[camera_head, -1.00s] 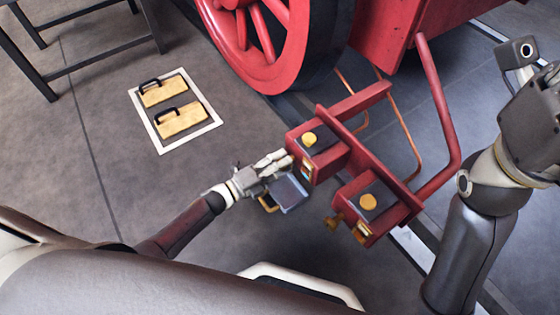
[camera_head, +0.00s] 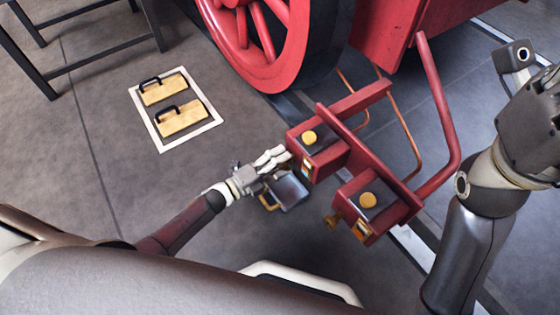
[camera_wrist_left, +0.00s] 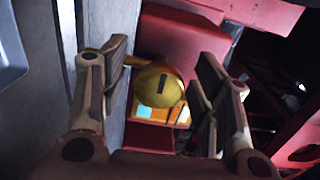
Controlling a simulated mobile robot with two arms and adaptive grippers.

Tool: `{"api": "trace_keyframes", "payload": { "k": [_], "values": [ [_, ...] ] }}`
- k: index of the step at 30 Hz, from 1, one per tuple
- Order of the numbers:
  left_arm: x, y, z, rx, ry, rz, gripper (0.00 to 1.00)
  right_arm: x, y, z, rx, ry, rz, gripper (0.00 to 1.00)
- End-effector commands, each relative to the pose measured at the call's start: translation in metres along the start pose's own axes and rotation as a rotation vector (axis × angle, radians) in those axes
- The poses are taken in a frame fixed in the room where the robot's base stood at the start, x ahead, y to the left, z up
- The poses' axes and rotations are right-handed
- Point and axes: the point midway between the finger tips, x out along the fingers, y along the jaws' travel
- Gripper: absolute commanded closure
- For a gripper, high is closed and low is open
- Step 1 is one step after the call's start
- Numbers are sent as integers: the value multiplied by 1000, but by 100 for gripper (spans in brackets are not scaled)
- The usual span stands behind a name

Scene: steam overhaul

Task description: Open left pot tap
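The left pot (camera_head: 325,160) is a red box with a yellow cap (camera_head: 309,137) on top, at the near end of the red frame. In the left wrist view its tap shows as a round brass knob (camera_wrist_left: 160,84) with a dark slot mark. My left gripper (camera_head: 278,157) is at the left side of this pot. In the left wrist view my left gripper (camera_wrist_left: 165,85) is open, its fingers on either side of the knob with gaps visible. The head view does not show the left tap clearly behind the fingers.
The right pot (camera_head: 378,207) has its own brass tap (camera_head: 333,220). A blue-grey container (camera_head: 290,190) with a brass handle is just below my left gripper. A white-framed floor panel (camera_head: 215,122) with two yellow blocks lies left. A large red wheel (camera_head: 285,75) stands behind.

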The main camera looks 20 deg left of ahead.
Motion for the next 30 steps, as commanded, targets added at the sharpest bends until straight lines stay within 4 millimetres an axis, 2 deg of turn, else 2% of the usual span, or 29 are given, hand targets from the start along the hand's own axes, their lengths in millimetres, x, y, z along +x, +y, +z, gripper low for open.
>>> {"api": "trace_keyframes", "payload": {
  "k": [7, 11, 24, 30],
  "values": [
    [-1, 0, -1, 0, 1, 0, 43, 1, 0, -2, -2, 5, -5, 64],
    [-13, 1, -1, 0, 1, 3, 43, 1, 0, -1, -1, 4, -3, 64],
    [-98, 1, 0, 0, 0, 2, 43, 0, 0, 0, -1, 2, -1, 64],
    [-117, 0, 0, 1, 1, 0, 43, 0, 0, 0, 0, 2, -1, 64]
  ]
}}
